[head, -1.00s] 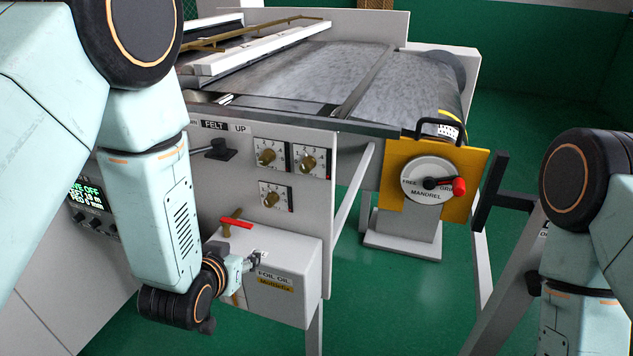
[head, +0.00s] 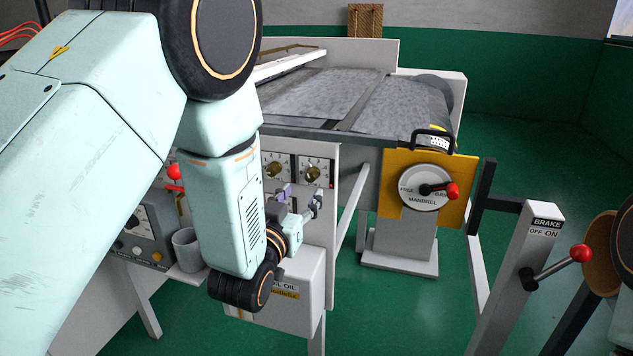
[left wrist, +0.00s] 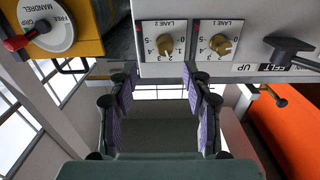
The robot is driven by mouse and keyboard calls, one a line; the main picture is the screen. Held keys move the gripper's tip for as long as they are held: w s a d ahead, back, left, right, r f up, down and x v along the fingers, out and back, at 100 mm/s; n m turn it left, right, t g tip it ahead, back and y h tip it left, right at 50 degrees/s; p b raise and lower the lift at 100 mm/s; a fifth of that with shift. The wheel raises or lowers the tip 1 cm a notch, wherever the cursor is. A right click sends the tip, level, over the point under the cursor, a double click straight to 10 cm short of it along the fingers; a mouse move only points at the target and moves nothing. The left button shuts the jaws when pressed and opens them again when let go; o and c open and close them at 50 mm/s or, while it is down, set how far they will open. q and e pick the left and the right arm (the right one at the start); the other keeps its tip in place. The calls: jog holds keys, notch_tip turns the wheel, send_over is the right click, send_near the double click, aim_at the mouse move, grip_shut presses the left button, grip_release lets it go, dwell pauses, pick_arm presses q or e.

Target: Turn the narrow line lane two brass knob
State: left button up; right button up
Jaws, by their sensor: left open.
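The brass knob marked LANE 2 (head: 311,174) is the right one of two on the upright panel. It also shows upside down in the left wrist view (left wrist: 165,46), on a white dial plate with a scale. The brass knob marked LANE 1 (head: 275,170) is beside it and shows in the wrist view too (left wrist: 220,44). My left gripper (head: 301,200) is open and empty, just in front of and below the LANE 2 knob, apart from it. My right gripper is out of view.
A FOIL OIL box (head: 300,290) is below my left gripper. A mandrel switch with a red handle (head: 425,188) is right of the panel, and a brake lever (head: 555,268) stands farther right. A grey mug (head: 187,250) is at left.

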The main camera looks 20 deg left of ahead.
aim_at(309, 179)
pick_arm(q)
jog(key=w, duration=0.7)
jog(key=shift+w+a+f+b, duration=0.1)
jog(key=shift+w+f+b, duration=0.05)
jog(key=shift+w+b, duration=0.15)
jog(key=shift+w+a, duration=0.2)
jog(key=shift+a, duration=0.05)
jog(key=shift+s+d, duration=0.1)
jog(key=shift+d, duration=0.1)
jog(key=shift+c, duration=1.2)
jog(key=shift+a, duration=0.1)
grip_shut()
